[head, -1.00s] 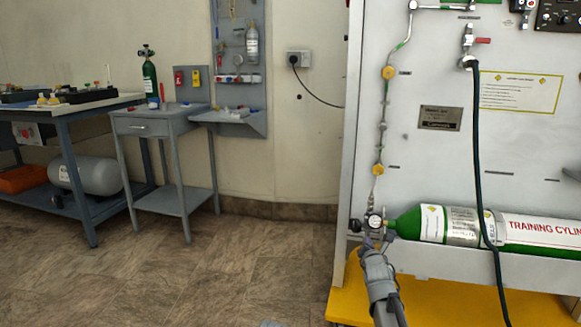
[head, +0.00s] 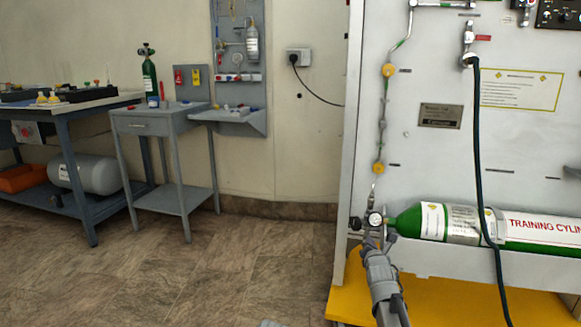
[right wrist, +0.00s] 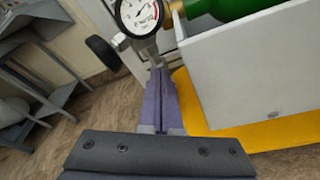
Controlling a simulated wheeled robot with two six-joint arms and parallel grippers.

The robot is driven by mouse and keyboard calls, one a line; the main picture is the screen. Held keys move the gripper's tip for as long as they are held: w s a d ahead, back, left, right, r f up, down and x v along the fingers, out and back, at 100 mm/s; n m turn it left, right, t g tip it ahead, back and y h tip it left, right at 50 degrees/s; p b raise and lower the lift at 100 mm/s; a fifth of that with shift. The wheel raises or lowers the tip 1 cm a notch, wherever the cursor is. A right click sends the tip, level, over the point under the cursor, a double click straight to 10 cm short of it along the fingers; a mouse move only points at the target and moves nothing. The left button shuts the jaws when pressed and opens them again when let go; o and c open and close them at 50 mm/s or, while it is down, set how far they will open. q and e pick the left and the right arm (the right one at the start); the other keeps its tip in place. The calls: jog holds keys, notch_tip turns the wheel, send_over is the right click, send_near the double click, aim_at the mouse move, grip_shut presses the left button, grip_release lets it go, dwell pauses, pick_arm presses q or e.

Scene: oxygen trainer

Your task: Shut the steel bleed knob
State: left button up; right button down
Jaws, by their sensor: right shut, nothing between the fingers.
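The round white pressure gauge (head: 374,219) sits at the neck of the green training cylinder (head: 405,222), low on the panel's left side. In the right wrist view the gauge (right wrist: 138,13) has a black round knob (right wrist: 103,53) at its lower left. A steel fitting (right wrist: 147,47) shows just below the gauge. I cannot make out which part is the steel bleed knob; it may be partly hidden by the fingers. My right gripper (right wrist: 159,72) is shut and empty, its tips close under the steel fitting. I cannot tell whether they touch it. My left gripper is not in view.
A white trough wall (right wrist: 255,75) stands right of my right gripper, above a yellow base (head: 450,300). A dark hose (head: 478,160) hangs in front of the cylinder. A grey side table (head: 160,122) and a workbench (head: 75,105) stand left.

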jog(key=shift+s+d+f+b, duration=0.15)
jog(key=shift+d+f+b, duration=0.2)
jog(key=shift+d, duration=0.05)
dwell(0.5)
jog(key=shift+d+r, duration=0.1)
jog(key=shift+d+r+p, duration=0.15)
jog(key=shift+d+p, duration=0.05)
jog(key=shift+p, duration=0.1)
jog(key=shift+s, duration=0.15)
jog(key=s, duration=0.2)
jog(key=s+a, duration=0.1)
jog(key=s, duration=0.2)
jog(key=shift+s+a, duration=0.3)
jog(key=shift+a, duration=0.05)
jog(key=w+r+p, duration=0.1)
jog(key=w, duration=0.5)
jog(key=shift+w+a, duration=0.2)
dwell(0.7)
